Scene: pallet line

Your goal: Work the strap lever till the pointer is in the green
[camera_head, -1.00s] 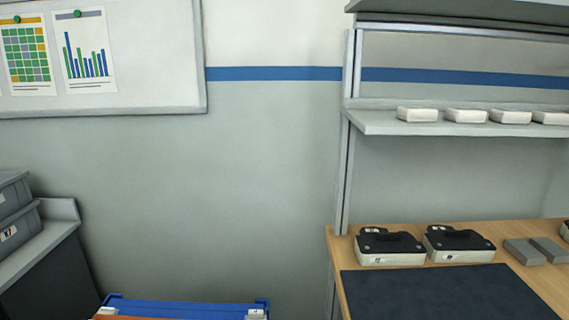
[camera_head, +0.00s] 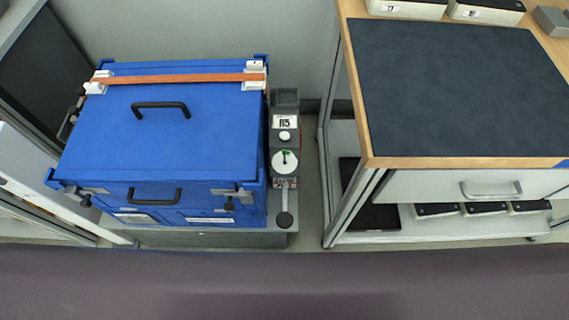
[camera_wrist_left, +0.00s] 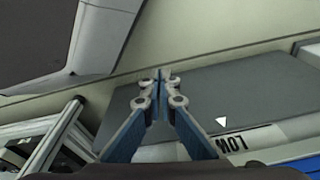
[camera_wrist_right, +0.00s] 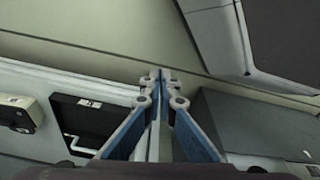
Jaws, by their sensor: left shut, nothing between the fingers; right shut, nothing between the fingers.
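In the head view the strap tensioner (camera_head: 284,140) stands at the right side of a blue crate (camera_head: 165,120). It has a white round dial (camera_head: 285,161) with a small green mark near the top; the pointer is too small to read. Below the dial a lever (camera_head: 285,203) with a dark round knob hangs toward the front. An orange strap (camera_head: 175,78) crosses the crate lid near its back edge, through white corner pieces. My left gripper (camera_wrist_left: 163,75) and my right gripper (camera_wrist_right: 161,75) show only in their wrist views, both shut and empty, apart from the tensioner.
A workbench (camera_head: 370,130) with a dark mat stands to the right, with a drawer handle (camera_head: 490,190) facing front. A narrow gap lies between the tensioner and the bench leg.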

